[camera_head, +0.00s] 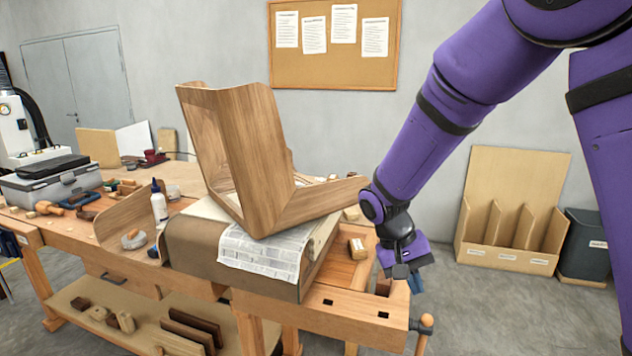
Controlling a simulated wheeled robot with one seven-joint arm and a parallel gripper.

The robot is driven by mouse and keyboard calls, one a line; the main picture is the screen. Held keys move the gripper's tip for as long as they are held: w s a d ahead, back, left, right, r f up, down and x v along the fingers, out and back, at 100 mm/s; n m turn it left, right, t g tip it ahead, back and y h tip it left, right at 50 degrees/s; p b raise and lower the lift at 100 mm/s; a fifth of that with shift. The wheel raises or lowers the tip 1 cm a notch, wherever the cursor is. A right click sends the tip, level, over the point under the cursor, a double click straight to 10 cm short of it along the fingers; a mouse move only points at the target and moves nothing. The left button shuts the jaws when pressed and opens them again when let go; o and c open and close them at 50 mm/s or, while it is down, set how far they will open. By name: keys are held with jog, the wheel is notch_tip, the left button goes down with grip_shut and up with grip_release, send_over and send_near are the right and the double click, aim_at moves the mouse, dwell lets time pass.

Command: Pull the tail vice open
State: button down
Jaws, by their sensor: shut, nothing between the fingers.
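The tail vice (352,314) is the wooden block with square dark holes at the right end of the workbench. Its wooden handle (425,326) stands upright at the far right end, joined by a dark metal part. My gripper (415,284) points down just above the right end of the vice, up and to the left of the handle. The fingers are small in view and look shut and empty. I cannot tell whether they touch the vice. My wrist hides part of the bench top behind the vice, and the vice's jaw gap is not clear.
A bent wooden shell (262,160) stands on a draped form (195,250) with newspaper (265,252), left of my arm. A divided plywood rack (505,235) and dark bin (588,248) stand behind. Floor right of the bench is clear.

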jog(key=s+d+r+t+y, duration=0.2)
jog(key=s+d+r, duration=0.25)
jog(key=r, duration=0.25)
jog(key=s+d+r+t+y, duration=0.1)
jog(key=s+d+r+y, duration=0.15)
jog(key=s+r, duration=0.4)
jog(key=s+d+r+t, duration=0.4)
jog(key=s+r, duration=0.3)
jog(key=s, duration=0.3)
jog(key=shift+s+n+t, duration=0.15)
jog(key=shift+n+t, duration=0.25)
jog(key=shift+t, duration=0.1)
dwell(0.8)
